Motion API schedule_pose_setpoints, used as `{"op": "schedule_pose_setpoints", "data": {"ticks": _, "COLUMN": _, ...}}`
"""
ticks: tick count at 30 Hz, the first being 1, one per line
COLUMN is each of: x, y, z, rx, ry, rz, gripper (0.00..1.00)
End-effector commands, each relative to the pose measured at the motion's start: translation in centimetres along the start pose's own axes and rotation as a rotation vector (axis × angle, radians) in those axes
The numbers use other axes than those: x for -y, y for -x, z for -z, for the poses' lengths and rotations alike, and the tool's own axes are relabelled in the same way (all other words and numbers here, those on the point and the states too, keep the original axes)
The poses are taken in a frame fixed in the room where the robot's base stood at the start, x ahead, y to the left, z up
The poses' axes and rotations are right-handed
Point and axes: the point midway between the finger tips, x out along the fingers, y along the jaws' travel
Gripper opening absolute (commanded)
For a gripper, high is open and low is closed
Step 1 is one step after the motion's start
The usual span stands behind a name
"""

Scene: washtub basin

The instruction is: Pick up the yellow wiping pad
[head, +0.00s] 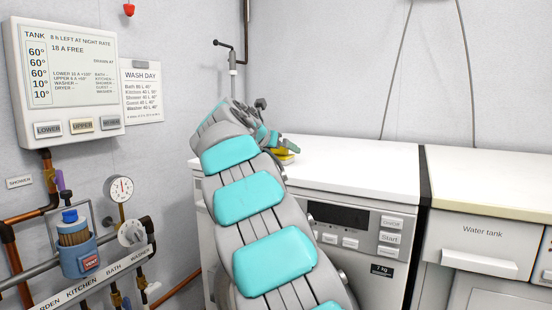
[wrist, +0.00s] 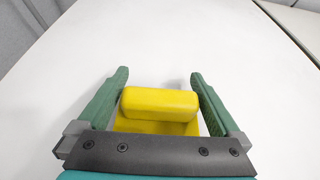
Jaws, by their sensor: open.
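The yellow wiping pad (wrist: 160,103) lies on the white top of the machine, with a raised bar-like grip over a flatter base. In the wrist view it sits between the two green fingers of my gripper (wrist: 159,88), which are open, one on each side of it. Small gaps show between the fingers and the raised bar. The near part of the pad is hidden by the gripper's dark body. In the head view, a small yellow part of the pad (head: 286,158) shows beside my gripper (head: 279,147), and my arm hides much of the area.
The white machine top (head: 350,165) is clear around the pad. A water tank cabinet (head: 490,232) stands to the right, past a dark gap. Wall pipes with a gauge (head: 121,188) and a blue-capped filter (head: 75,240) are at the left. A vertical pipe (head: 232,75) rises behind.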

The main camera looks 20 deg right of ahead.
Motion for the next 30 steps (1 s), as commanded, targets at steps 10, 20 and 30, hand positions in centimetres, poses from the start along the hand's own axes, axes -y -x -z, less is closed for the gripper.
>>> {"op": "schedule_pose_setpoints", "data": {"ticks": 10, "x": 0.01, "y": -0.21, "z": -0.11, "rx": 0.001, "ry": -0.001, "rz": -0.001, "gripper": 0.89}}
{"op": "schedule_pose_setpoints", "data": {"ticks": 20, "x": 0.00, "y": -0.21, "z": -0.10, "rx": 0.001, "ry": -0.001, "rz": -0.001, "gripper": 0.52}}
{"op": "schedule_pose_setpoints", "data": {"ticks": 30, "x": 0.00, "y": -0.21, "z": -0.09, "rx": 0.001, "ry": -0.001, "rz": -0.001, "gripper": 0.33}}
